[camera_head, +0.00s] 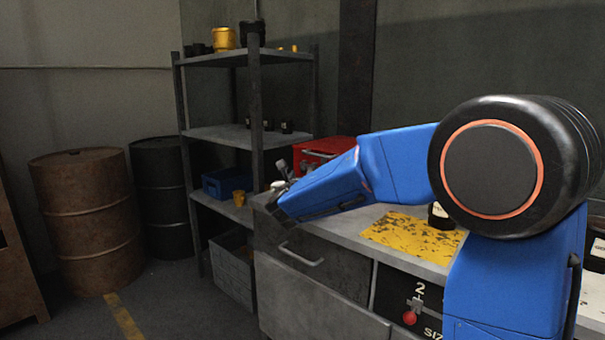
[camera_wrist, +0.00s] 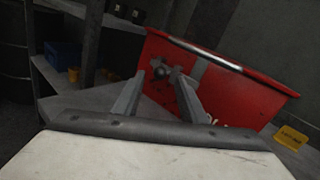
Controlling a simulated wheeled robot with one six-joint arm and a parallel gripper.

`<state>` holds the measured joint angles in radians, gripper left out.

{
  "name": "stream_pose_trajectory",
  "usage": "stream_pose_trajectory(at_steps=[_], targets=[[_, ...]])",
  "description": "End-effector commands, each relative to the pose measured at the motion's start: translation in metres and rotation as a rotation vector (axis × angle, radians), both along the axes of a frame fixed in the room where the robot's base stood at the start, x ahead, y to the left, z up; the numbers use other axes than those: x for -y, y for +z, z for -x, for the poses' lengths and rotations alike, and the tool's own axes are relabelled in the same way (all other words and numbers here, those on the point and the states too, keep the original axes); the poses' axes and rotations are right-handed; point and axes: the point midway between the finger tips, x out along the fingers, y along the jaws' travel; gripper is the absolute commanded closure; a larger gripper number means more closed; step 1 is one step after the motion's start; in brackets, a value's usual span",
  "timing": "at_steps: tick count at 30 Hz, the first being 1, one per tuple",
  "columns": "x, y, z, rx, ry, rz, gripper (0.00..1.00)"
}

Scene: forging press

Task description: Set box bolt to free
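A red box (camera_wrist: 235,85) stands on the grey bench top, tilted in the wrist view by the camera's angle. Its bolt (camera_wrist: 164,69), a metal piece with a round knob, is on the face towards me. The box also shows in the head view (camera_head: 326,146), partly behind my arm. My gripper (camera_wrist: 158,78) is open and empty. Its two fingers point at the bolt, which appears between the fingertips; I cannot tell whether they touch it. In the head view my gripper (camera_head: 281,176) is at the bench's left end, left of the box. The bolt's setting is unclear.
A black panel with a red knob (camera_head: 409,318) is below. Shelves (camera_head: 222,135) and a rusty barrel (camera_head: 88,220) stand left. A yellow tag (camera_wrist: 290,138) is right of the box.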

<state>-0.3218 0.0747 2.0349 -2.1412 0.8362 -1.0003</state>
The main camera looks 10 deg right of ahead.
Motion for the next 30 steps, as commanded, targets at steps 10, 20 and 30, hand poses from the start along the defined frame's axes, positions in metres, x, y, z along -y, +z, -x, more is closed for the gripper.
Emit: stream_pose_trajectory(at_steps=[10, 20, 30], targets=[[0.011, 0.000, -0.030, 0.000, -0.001, 0.000, 0.62], [0.012, 0.000, -0.031, 0.000, -0.001, 0.000, 0.66], [0.011, 0.000, -0.032, 0.000, 0.000, 0.000, 1.00]])
